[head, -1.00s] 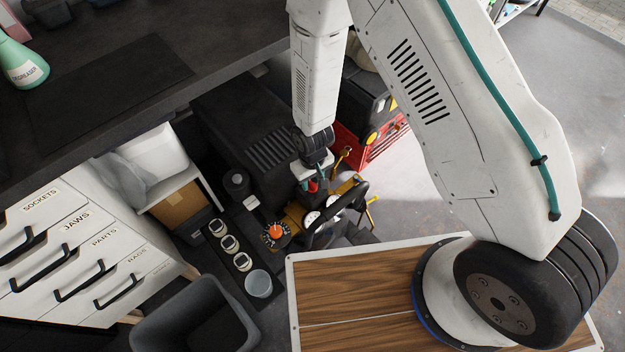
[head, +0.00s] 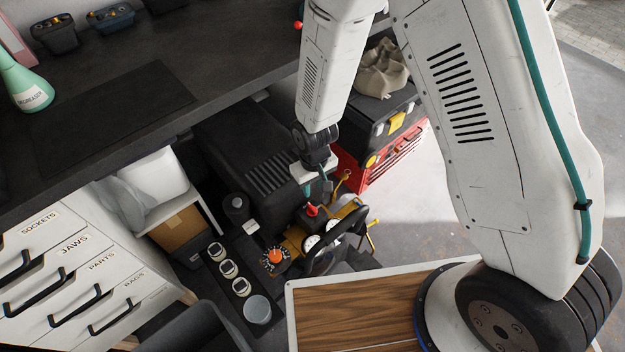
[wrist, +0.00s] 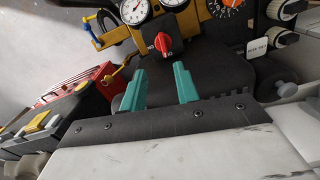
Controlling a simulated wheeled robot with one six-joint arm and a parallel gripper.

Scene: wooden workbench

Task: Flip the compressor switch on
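The compressor is a dark ribbed housing (head: 245,150) under the bench. A red rotary switch (head: 311,210) sits on its front beside the yellow gauge panel. In the wrist view the red switch (wrist: 163,43) sits on a dark plate just beyond the fingertips, with a pale mark on its handle. The lettering beside it is too small to read surely. My gripper (wrist: 159,78) has two teal fingers spread apart, with nothing between them. In the head view my gripper (head: 318,188) is just above the red switch, and a gap shows between them.
Two white gauges and an orange dial (head: 275,257) are close beside the switch. A black curved handle (head: 345,240) rises next to them. A red toolbox (head: 380,165) stands behind to the right. White labelled drawers (head: 70,270) are at left. The bench edge overhangs the compressor.

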